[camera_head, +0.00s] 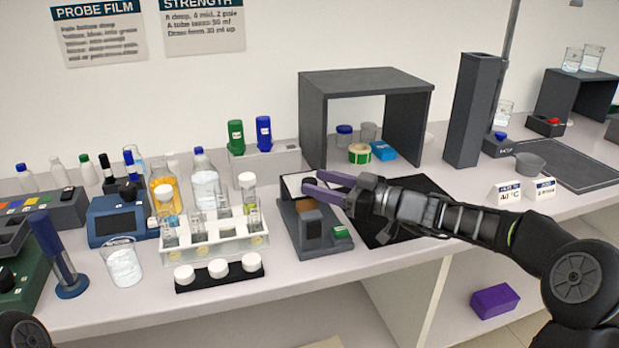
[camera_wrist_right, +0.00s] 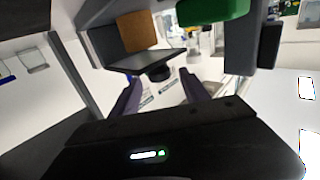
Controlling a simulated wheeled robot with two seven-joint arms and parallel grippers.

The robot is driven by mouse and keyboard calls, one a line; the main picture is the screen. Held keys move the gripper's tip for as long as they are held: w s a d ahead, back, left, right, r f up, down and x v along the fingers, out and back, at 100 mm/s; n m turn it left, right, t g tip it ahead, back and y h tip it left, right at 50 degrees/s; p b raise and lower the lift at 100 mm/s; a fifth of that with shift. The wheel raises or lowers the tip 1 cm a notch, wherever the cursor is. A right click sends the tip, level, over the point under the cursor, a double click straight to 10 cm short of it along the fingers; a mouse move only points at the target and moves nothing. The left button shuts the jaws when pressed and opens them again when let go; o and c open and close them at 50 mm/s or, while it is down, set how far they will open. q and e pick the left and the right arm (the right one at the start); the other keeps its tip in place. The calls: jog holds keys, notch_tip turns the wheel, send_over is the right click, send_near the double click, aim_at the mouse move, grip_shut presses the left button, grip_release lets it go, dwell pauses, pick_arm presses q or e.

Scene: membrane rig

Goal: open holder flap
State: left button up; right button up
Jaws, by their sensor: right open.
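The holder appears to be the grey device (camera_head: 312,228) at the bench's middle, with a brown window and a green button on its front. A pale plate shows at its top, partly hidden by my fingers. My right gripper (camera_head: 312,188), with purple fingers, is open at the top of this device, coming from the right. In the right wrist view a dark flat flap (camera_wrist_right: 140,60) with a black knob (camera_wrist_right: 158,73) lies just beyond and between my open fingertips (camera_wrist_right: 160,85). I cannot tell whether they touch it. My left gripper is out of view.
A tube rack (camera_head: 215,240) and a row of white-capped vials (camera_head: 220,272) stand left of the device. A black mat (camera_head: 400,212) lies under my right forearm. A dark grey open-fronted shelter (camera_head: 365,82) stands behind, with green tape (camera_head: 360,153) inside.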

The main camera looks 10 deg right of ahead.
aim_at(309, 180)
jog(key=shift+x, duration=1.5)
jog(key=shift+c, duration=0.4)
grip_shut()
